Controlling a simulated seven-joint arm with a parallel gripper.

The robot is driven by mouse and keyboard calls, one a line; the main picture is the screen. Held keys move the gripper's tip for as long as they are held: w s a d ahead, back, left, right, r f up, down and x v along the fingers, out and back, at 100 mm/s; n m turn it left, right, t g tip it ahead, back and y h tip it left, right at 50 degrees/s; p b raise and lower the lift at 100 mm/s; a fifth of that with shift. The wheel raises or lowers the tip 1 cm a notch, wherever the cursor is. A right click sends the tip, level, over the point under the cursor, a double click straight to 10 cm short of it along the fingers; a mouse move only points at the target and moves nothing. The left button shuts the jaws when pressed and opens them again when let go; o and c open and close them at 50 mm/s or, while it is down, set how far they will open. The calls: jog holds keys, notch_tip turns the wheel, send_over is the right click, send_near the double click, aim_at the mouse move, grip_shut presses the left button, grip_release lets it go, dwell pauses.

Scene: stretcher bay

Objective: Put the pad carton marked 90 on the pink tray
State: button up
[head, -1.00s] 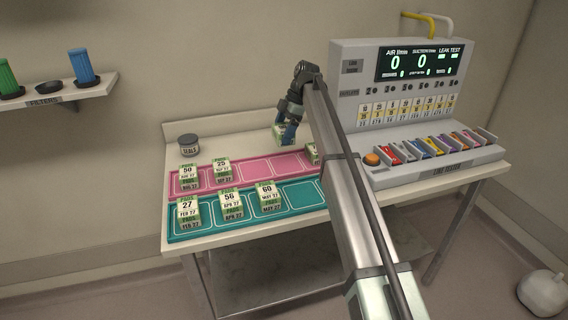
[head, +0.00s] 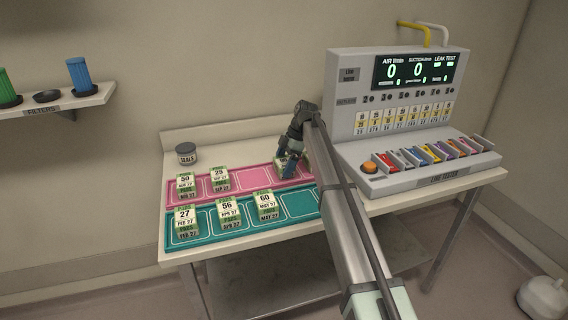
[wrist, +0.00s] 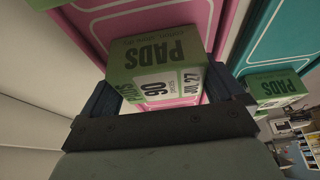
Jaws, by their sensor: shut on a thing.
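The pad carton marked 90 (wrist: 155,75), green and white with "JUL 27" on its label, is between the fingers of my gripper (head: 289,168) in the wrist view. My gripper is shut on it. In the head view the carton (head: 281,162) is partly hidden by the gripper. It is at the right part of the pink tray (head: 246,181), low over it or on it; I cannot tell if it touches. The pink tray (wrist: 235,14) also shows behind the carton in the wrist view. Cartons marked 50 (head: 186,183) and 25 (head: 219,176) stand on its left part.
The teal tray (head: 300,205) in front holds cartons marked 27 (head: 185,217), 56 (head: 228,209) and 60 (head: 265,202). Another carton (wrist: 276,86) shows at the right in the wrist view. A seals jar (head: 186,155) stands behind. The test console (head: 395,100) is at the right.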

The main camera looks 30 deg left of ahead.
jog(key=shift+f, duration=0.1)
jog(key=o, duration=0.8)
jog(key=v, duration=1.2)
jog(key=shift+d, duration=0.1)
